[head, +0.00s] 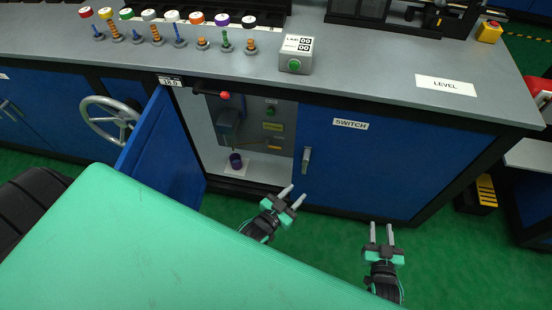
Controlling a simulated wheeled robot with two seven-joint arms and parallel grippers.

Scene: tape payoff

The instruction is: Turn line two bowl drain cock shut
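The drain cock is too small to make out for certain. In the open cabinet, a blue-grey unit (228,122) hangs on the back panel, with a thin yellow-orange lever (250,143) near its lower end. A dark purple cup (236,160) stands below it on a white pad (233,172). I cannot read which line the small labels name. My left gripper (292,196) is open and empty, outside the cabinet, in front of and to the right of the cup. My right gripper (381,228) is open and empty, further right, before the closed door.
The blue cabinet door (165,150) stands open on the left, near a grey handwheel (110,118). The closed door marked SWITCH (372,160) is on the right. A red ball knob (225,95) sits at the opening's top. The grey countertop (375,75) carries several colour-capped parts.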

